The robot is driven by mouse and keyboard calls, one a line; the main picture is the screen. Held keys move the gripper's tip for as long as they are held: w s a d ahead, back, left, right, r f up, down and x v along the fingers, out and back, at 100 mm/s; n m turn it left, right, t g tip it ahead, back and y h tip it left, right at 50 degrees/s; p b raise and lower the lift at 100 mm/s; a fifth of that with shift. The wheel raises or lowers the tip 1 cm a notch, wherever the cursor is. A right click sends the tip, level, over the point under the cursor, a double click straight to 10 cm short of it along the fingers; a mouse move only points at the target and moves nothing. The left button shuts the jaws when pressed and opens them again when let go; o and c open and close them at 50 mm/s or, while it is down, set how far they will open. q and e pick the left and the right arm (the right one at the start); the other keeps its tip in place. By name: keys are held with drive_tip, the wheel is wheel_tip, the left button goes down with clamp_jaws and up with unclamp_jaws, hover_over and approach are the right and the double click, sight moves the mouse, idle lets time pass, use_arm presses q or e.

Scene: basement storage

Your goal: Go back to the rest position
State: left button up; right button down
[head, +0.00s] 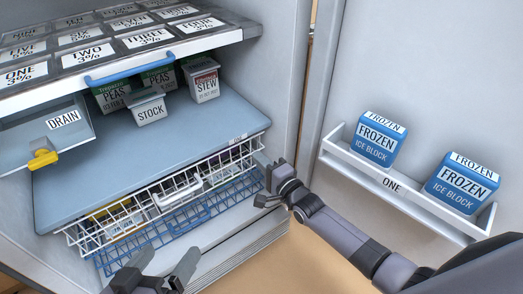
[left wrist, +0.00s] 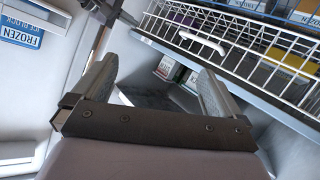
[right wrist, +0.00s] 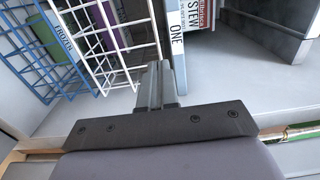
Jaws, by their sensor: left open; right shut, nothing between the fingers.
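My left gripper (head: 170,252) is at the bottom of the head view, in front of the freezer's wire baskets. Its two fingers stand wide apart with nothing between them, as the left wrist view (left wrist: 158,68) also shows. My right gripper (head: 262,180) is just right of the baskets' right end, between the freezer and its open door. In the right wrist view (right wrist: 158,75) its fingers are together and hold nothing, close to the white wire basket (right wrist: 128,45). Whether they touch the basket I cannot tell.
The white basket (head: 150,192) and a blue basket (head: 160,232) sit below a blue shelf (head: 190,140) with tubs of stock (head: 150,108), stew and peas. A drain tray (head: 40,140) is at left. The door rack (head: 400,190) holds two ice blocks (head: 378,140).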

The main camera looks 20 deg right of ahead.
use_arm(q)
drive_tip(key=a+p, duration=0.1)
drive_tip(key=a+y, duration=0.1)
drive_tip(key=a+p, duration=0.1)
drive_tip(key=shift+s+r+m+y+p, duration=0.3)
drive_tip(key=shift+y, duration=0.1)
use_arm(e)
drive_tip(key=v, duration=0.8)
drive_tip(key=shift+s+r, duration=0.1)
drive_tip(key=shift+r, duration=0.05)
